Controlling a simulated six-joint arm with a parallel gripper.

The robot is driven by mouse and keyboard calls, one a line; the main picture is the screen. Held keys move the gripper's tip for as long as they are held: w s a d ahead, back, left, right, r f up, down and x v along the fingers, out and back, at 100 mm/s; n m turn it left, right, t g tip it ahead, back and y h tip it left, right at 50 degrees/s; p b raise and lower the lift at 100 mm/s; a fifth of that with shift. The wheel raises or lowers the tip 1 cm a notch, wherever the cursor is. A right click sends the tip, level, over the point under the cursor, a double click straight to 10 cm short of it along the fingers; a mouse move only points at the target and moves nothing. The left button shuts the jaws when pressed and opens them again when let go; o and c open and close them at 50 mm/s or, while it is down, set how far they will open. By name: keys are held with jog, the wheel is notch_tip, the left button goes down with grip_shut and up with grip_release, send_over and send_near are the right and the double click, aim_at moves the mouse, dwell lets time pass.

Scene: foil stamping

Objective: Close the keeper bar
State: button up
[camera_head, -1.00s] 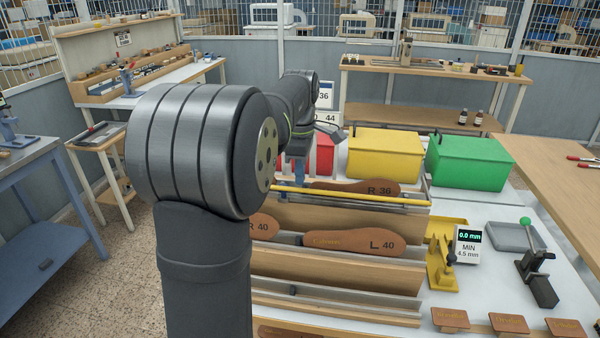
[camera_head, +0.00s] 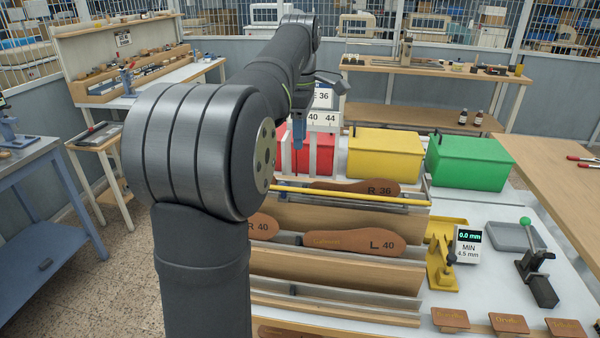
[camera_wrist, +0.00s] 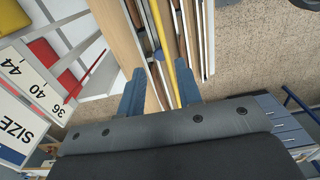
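The keeper bar (camera_head: 350,196) is a thin yellow bar running left to right along the back of the sole rack, beside the brown R 36 sole (camera_head: 355,187). My arm hides its left end. My gripper (camera_head: 298,140) is above and behind the left part of the bar, in front of the red bin. In the wrist view, my gripper's two blue fingers (camera_wrist: 160,85) are apart. The yellow bar (camera_wrist: 168,60) runs through the gap between them in the picture, with a small blue-grey knob (camera_wrist: 159,55) beside it. The fingers look apart from the bar; the exact height is unclear.
Red (camera_head: 325,155), yellow (camera_head: 384,155) and green (camera_head: 470,162) bins stand behind the rack. A size sign (camera_head: 323,105) stands close behind my gripper. A yellow gauge stand (camera_head: 440,262) and a green-knobbed lever (camera_head: 537,265) are to the right.

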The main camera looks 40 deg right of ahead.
notch_tip(320, 180, up, 7)
dwell(0.3)
jog(key=shift+f, duration=0.15)
dwell(0.4)
notch_tip(320, 180, down, 17)
jog(key=shift+f, duration=0.1)
jog(key=shift+r, duration=0.85)
jog(key=shift+f, duration=0.1)
